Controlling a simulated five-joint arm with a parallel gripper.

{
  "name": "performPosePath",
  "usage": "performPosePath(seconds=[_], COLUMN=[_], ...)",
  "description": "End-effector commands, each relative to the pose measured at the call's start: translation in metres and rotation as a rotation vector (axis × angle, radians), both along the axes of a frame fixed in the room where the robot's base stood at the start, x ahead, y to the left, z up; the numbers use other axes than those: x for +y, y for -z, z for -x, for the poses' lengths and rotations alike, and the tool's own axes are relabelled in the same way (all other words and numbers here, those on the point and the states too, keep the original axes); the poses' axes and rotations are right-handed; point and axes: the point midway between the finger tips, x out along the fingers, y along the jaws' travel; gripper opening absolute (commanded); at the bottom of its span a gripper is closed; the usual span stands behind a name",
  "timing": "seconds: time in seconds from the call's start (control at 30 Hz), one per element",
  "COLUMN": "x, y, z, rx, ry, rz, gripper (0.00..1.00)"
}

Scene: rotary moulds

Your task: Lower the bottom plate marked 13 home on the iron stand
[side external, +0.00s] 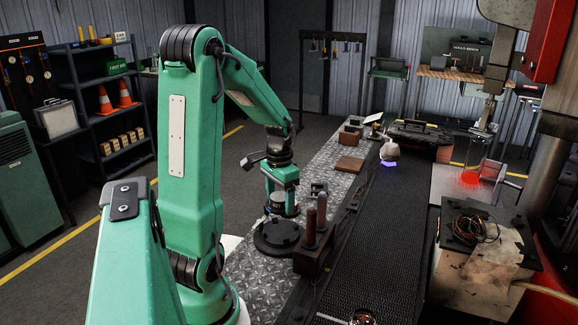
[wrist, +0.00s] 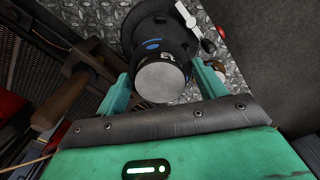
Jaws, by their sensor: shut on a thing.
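My gripper (side external: 284,200) is low over the metal bench, its green fingers closed on the bottom plate (side external: 287,209). In the wrist view the bottom plate (wrist: 163,82) is a short cylinder with a pale grey round end and a dark collar with a light marking, only partly readable. The fingers of my gripper (wrist: 163,90) lie on both sides of it. The iron stand (side external: 277,238) is a black round base just below the plate; it also shows as a dark disc in the wrist view (wrist: 147,24). Whether plate and stand touch is hidden.
A brown block with two upright posts (side external: 313,247) stands close to the right of the stand. A dark conveyor (side external: 375,245) runs alongside. Brown blocks (side external: 349,165) lie farther back on the bench. A red-knobbed lever (wrist: 221,32) shows near the stand.

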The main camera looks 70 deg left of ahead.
Motion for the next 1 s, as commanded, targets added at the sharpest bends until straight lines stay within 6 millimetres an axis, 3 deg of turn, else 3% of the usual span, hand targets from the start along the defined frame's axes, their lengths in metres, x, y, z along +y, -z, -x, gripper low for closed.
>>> performPosePath(seconds=[1.0], x=[0.000], y=[0.059], z=[0.000], rx=[-0.001], ry=[0.000], rz=[-0.001], gripper=[0.38])
